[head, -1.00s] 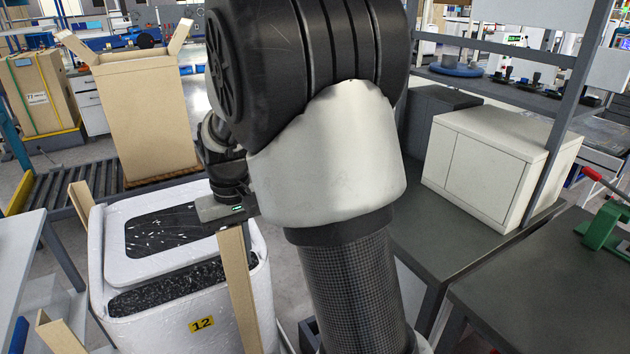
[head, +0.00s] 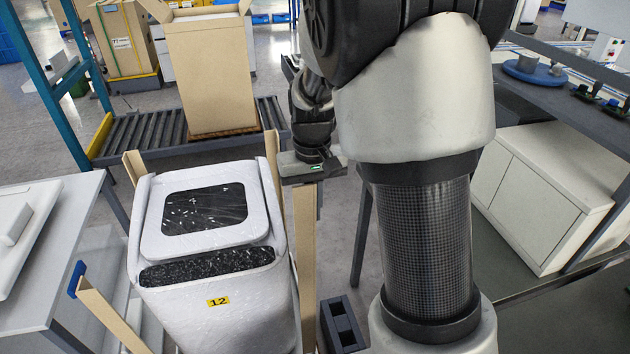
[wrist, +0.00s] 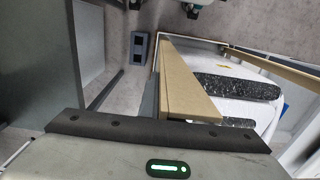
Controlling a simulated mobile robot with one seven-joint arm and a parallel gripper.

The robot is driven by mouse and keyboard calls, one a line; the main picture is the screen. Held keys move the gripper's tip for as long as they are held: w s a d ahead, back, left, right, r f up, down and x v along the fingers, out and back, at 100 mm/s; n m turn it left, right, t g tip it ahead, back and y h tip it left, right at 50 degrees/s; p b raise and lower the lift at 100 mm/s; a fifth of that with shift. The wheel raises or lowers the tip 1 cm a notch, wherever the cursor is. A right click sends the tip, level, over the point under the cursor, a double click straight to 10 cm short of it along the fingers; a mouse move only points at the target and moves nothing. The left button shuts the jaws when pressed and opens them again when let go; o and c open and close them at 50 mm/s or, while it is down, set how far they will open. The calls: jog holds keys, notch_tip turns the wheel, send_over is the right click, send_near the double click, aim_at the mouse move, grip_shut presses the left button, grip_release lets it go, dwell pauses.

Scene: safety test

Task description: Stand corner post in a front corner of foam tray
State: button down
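A tan corner post (head: 305,260) hangs upright below my gripper (head: 312,172), which is shut on its top end. In the head view the post is beside the front right edge of a white wrapped unit (head: 255,312) with a yellow 12 label. The held post (wrist: 187,88) reaches away from my gripper in the wrist view, close to the unit's side. Its lower end is out of the head view, so I cannot tell whether it touches anything. I cannot make out the foam tray at the unit's base.
A dark two-hole block (head: 342,325) is right of the held post. A roller conveyor (head: 150,135) with an open carton (head: 210,75) is behind. A grey table (head: 30,285) flanks the left.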

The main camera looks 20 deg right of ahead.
aim_at(313, 253)
jog(key=shift+f+b, duration=4.25)
jog(key=shift+f, duration=1.1)
jog(key=shift+f+b, duration=1.45)
jog(key=shift+f, duration=0.8)
dwell(0.4)
